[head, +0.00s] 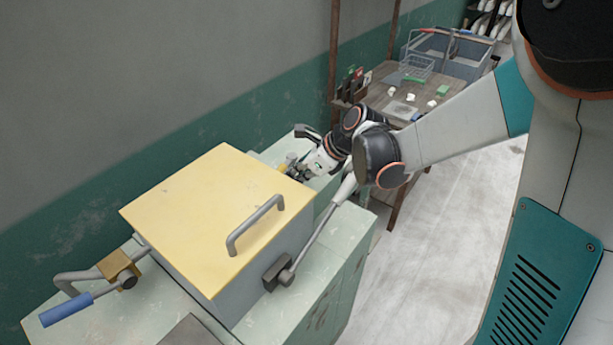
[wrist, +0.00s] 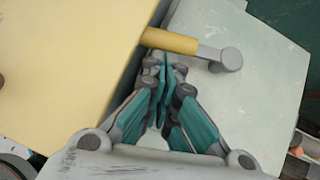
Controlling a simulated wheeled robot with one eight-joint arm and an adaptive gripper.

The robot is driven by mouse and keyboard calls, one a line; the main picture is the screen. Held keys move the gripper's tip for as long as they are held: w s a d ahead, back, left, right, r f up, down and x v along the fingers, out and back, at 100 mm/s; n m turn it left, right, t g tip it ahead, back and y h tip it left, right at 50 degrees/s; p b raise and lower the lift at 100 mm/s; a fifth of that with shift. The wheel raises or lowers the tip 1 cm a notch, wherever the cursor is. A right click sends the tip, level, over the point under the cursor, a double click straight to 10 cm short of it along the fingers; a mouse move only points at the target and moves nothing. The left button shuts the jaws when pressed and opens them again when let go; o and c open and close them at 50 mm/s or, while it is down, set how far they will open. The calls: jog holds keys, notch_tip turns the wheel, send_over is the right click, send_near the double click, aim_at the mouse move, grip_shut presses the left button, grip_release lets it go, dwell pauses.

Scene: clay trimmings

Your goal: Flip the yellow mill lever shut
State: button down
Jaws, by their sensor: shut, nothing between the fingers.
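The yellow mill lever (wrist: 170,41) shows in the wrist view as a yellow grip on a grey arm that ends in a round grey pivot at right. It lies across the picture just beyond my fingertips, next to the yellow-lidded box. My gripper (wrist: 163,72) is shut and empty, its teal fingers pressed together, with the tips close to the grip; I cannot tell if they touch it. In the head view my gripper (head: 298,172) is low behind the box's far corner, and the lever there is mostly hidden.
The box's yellow lid (head: 205,215) carries a grey handle (head: 256,226). A blue-gripped lever (head: 66,309) sticks out at front left, and a grey rod with a pale grip (head: 343,190) rises on the right side. A cluttered wooden table (head: 415,104) stands behind.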

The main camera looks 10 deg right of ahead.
jog(key=shift+a, duration=0.2)
jog(key=shift+w+a, duration=0.1)
jog(key=shift+a, duration=0.5)
jog(key=shift+d, duration=0.1)
